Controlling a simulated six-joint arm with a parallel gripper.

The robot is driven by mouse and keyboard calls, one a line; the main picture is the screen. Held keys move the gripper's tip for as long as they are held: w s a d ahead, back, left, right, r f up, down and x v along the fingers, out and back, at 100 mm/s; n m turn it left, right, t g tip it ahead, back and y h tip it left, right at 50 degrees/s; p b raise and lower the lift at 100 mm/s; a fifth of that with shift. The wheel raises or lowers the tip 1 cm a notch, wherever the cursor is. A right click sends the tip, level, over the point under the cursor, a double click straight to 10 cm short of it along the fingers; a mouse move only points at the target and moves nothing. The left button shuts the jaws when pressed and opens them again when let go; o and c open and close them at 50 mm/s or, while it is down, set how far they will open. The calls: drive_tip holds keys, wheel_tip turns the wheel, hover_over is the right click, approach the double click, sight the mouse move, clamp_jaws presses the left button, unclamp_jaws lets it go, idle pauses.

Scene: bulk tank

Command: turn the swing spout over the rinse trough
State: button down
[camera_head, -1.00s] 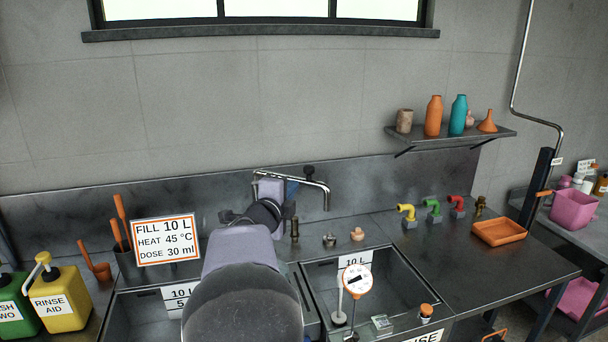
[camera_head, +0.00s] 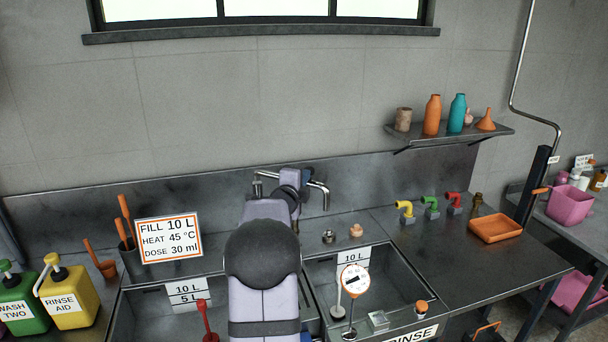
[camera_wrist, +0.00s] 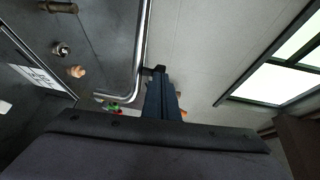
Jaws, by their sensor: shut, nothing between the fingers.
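The chrome swing spout (camera_head: 322,190) stands at the back of the sink, partly hidden behind my arm in the head view. Its down-turned outlet hangs near the back left corner of the rinse trough (camera_head: 385,262), the right basin with a RINSE label. My gripper (camera_head: 308,174) is shut and empty, close to the spout's pipe. In the wrist view the spout (camera_wrist: 143,50) runs down and bends left, and my dark fingers (camera_wrist: 158,78) lie just right of it. I cannot tell whether they touch it.
The left basin (camera_head: 150,310) is partly behind my arm. A round sign on a stand (camera_head: 354,280) rises in front of the rinse trough. Coloured taps (camera_head: 431,207) and an orange tray (camera_head: 495,228) are on the right counter. A shelf (camera_head: 450,132) holds bottles above.

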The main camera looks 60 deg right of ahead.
drive_tip(key=shift+d, duration=0.1)
idle(0.3)
drive_tip(key=shift+s+d+b, duration=0.15)
drive_tip(key=shift+d+b, duration=0.25)
drive_tip(key=shift+d, duration=0.6)
drive_tip(key=shift+a, duration=0.1)
drive_tip(key=s+b+v, duration=0.1)
drive_tip(key=b+v, duration=0.4)
drive_tip(key=v, duration=0.8)
drive_tip(key=shift+s+a+b, duration=0.2)
drive_tip(key=shift+s+b, duration=0.15)
drive_tip(key=shift+b, duration=0.05)
drive_tip(key=shift+r, duration=0.1)
